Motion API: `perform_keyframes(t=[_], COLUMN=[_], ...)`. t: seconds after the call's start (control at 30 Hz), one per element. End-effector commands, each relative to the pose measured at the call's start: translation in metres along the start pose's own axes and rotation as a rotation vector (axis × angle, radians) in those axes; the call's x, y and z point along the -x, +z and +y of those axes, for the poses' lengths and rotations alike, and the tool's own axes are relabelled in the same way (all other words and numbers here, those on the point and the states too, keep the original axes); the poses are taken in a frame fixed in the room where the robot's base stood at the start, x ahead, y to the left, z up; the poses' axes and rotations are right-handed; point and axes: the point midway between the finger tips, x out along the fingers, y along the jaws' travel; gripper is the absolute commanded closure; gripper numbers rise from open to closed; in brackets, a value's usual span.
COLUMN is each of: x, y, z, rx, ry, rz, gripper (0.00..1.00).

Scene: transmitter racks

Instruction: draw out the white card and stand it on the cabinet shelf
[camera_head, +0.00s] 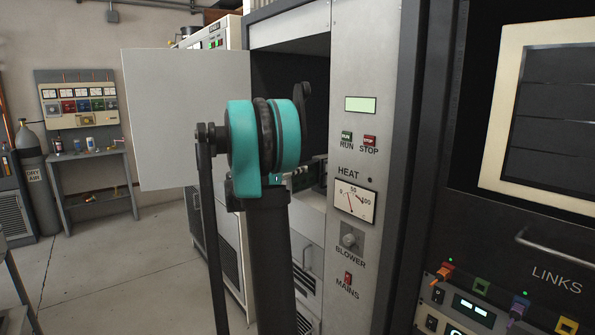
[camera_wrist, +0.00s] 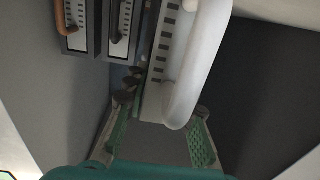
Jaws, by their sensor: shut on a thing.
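The white card (camera_wrist: 156,75) shows in the wrist view as a pale front strip with dark slots and a thick white handle (camera_wrist: 198,65). My gripper (camera_wrist: 165,112) has its green-padded fingers on either side of the lower end of this card and handle, shut on it. The card stands nearer to me than its neighbours; how much of it is still in the rack I cannot tell. In the head view my teal arm joint hides the gripper and the card. I cannot make out the cabinet shelf for certain.
Cards with a brown handle (camera_wrist: 66,20) and a black handle (camera_wrist: 125,18) stand left of the white card. In the head view, an open grey door (camera_head: 180,110) is at left and a control panel (camera_head: 358,240) at right of the dark cabinet opening (camera_head: 290,72).

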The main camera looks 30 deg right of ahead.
Motion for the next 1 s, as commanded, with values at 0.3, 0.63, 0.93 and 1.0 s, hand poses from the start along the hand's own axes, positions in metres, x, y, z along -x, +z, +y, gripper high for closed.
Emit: perform_keyframes(t=[0.3,0.63,0.93,1.0], x=[0.009,0.021,0.032,0.033], y=[0.000,0.000,0.000,0.000], z=[-0.001,-0.001,-0.002,-0.002], rx=[0.000,0.000,0.000,0.000], ry=[-0.002,0.000,-0.001,0.000], rz=[0.000,0.000,0.000,0.000], gripper=[1.00,1.00,1.00,1.00])
